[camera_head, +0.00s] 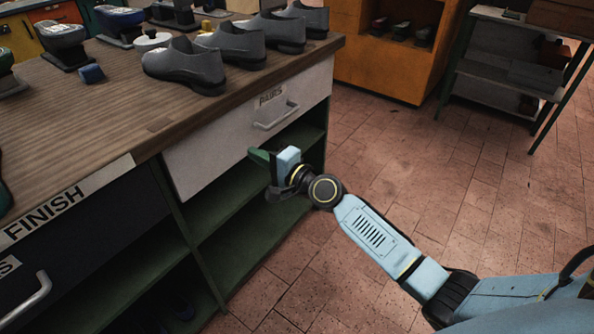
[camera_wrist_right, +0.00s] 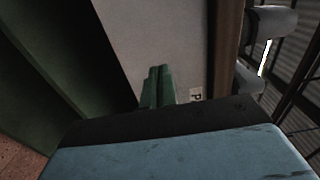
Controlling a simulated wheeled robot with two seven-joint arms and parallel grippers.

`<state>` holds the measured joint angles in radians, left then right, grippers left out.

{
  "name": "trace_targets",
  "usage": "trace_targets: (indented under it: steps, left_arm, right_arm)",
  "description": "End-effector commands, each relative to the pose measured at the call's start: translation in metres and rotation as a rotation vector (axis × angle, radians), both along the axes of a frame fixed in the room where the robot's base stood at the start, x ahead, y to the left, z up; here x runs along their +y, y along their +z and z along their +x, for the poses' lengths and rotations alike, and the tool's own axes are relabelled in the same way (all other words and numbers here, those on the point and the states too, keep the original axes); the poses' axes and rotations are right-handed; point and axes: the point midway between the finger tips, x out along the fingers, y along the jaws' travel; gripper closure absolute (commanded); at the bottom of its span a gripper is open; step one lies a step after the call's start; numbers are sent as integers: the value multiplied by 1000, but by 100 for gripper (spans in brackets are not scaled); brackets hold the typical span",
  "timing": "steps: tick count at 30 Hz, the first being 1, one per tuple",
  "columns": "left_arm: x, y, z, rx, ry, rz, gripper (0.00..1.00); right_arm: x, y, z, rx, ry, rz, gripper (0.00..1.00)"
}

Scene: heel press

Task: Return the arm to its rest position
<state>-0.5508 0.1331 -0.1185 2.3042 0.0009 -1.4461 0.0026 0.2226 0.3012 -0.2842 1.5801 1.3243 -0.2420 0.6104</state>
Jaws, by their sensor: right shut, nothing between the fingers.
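My right arm comes in from the lower right in the head view. Its gripper (camera_head: 262,158) is in front of the bench, beside the white drawer front (camera_head: 225,140) and the open green shelves below it. In the right wrist view the green fingers (camera_wrist_right: 158,88) are shut together with nothing between them. They point toward the pale drawer front (camera_wrist_right: 150,40); I cannot tell whether they touch it. My left gripper does not show.
The wooden bench top (camera_head: 130,95) carries several grey shoes (camera_head: 185,66) near its right edge, and a small blue block (camera_head: 92,74). The drawer handle (camera_head: 275,116) sticks out. An orange cabinet (camera_head: 385,75) and a metal rack (camera_head: 500,75) stand behind. Brick floor (camera_head: 420,160) is clear to the right.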

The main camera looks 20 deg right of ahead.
Motion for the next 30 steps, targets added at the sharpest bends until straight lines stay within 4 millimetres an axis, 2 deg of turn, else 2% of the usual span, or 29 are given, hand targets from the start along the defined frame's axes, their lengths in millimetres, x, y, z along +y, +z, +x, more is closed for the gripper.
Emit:
trace_targets:
  steps: [3,9,15,20,25,30]
  left_arm:
    - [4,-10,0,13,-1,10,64]
    - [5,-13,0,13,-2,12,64]
    - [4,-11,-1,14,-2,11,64]
    - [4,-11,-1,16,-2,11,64]
    - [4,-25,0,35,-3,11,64]
    - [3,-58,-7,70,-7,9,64]
  right_arm:
    - [-12,0,-26,2,3,-2,100]
    - [-28,-1,-57,2,3,-2,100]
    - [-35,0,-70,1,2,0,100]
    - [-36,2,-72,1,2,0,100]
    - [-36,24,-71,1,2,0,100]
    - [-36,65,-71,1,2,0,100]
